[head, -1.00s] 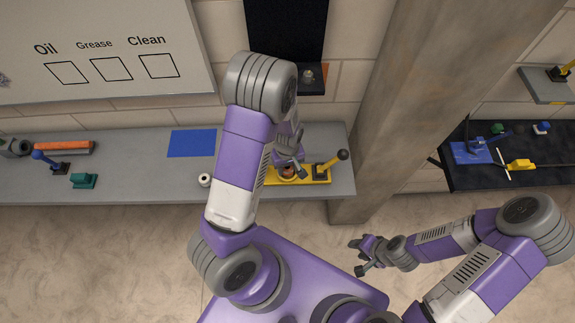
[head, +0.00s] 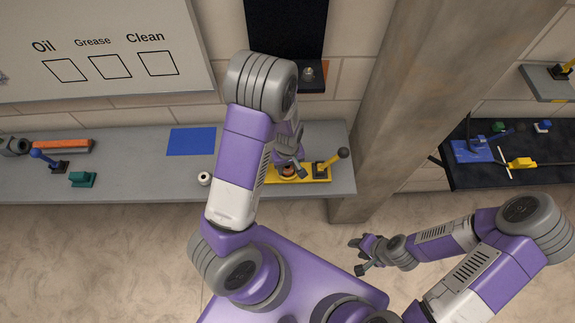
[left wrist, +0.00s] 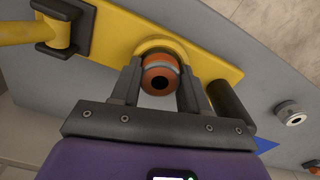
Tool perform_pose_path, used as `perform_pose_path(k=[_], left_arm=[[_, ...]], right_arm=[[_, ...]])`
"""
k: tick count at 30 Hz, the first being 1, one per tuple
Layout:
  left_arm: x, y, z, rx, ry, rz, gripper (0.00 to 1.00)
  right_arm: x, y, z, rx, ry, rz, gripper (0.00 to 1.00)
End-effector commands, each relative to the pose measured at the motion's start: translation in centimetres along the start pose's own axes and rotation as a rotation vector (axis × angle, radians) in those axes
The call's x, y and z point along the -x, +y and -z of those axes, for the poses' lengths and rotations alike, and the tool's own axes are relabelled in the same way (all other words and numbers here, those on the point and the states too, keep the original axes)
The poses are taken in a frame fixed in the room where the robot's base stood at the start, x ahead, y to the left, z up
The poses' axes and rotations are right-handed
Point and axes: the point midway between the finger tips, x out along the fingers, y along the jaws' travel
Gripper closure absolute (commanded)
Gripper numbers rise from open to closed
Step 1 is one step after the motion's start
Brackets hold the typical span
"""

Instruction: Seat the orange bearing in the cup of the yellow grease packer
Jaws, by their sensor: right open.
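The yellow grease packer (head: 318,175) lies on the grey shelf, its lever and black knob at its right end. In the left wrist view its yellow plate (left wrist: 218,62) runs behind the fingers. My left gripper (head: 290,168) is over the packer's left part. In the left wrist view the left gripper's (left wrist: 160,68) two fingers flank the orange bearing (left wrist: 155,73) and appear to touch both sides. The bearing is right at the rounded yellow cup (left wrist: 165,45); how deep it sits is hidden. My right gripper (head: 362,256) is open and empty, away from the shelf.
A white roller (head: 204,179) stands left of the packer on the grey shelf (head: 130,180). A blue mat (head: 191,141) lies behind it. A dark cylinder (left wrist: 232,106) stands close by the right finger. A concrete pillar (head: 400,100) rises right of the shelf.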

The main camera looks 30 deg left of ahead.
Motion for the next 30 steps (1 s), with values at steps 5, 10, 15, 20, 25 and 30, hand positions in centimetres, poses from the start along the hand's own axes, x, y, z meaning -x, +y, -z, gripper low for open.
perform_pose_path(k=[5, 10, 15, 20, 25, 30], left_arm=[[0.0, 0.0, 0.0, 0.0, 0.0, 0.0, 0.29], [-0.1, -0.1, 0.0, 0.0, 0.0, 0.001, 0.25], [0.5, 0.0, 0.0, 0.0, 0.001, 0.0, 0.25], [3.0, 0.1, 0.0, -0.002, 0.003, -0.004, 0.25], [5.9, 0.2, 0.0, -0.001, 0.003, -0.004, 0.25], [7.4, 0.1, 0.0, -0.001, 0.002, -0.002, 0.25]], right_arm=[[0.0, 0.0, 0.0, 0.0, 0.0, 0.0, 0.57], [0.0, 0.0, 0.0, 0.0, 0.0, 0.0, 0.57], [0.1, 0.0, 0.0, 0.0, 0.0, 0.0, 0.57], [0.4, -0.1, 0.0, 0.0, 0.0, 0.0, 0.57], [0.8, -0.3, 0.0, 0.0, 0.0, 0.0, 0.57], [1.0, -0.4, -0.1, 0.0, 0.0, 0.0, 0.57]])
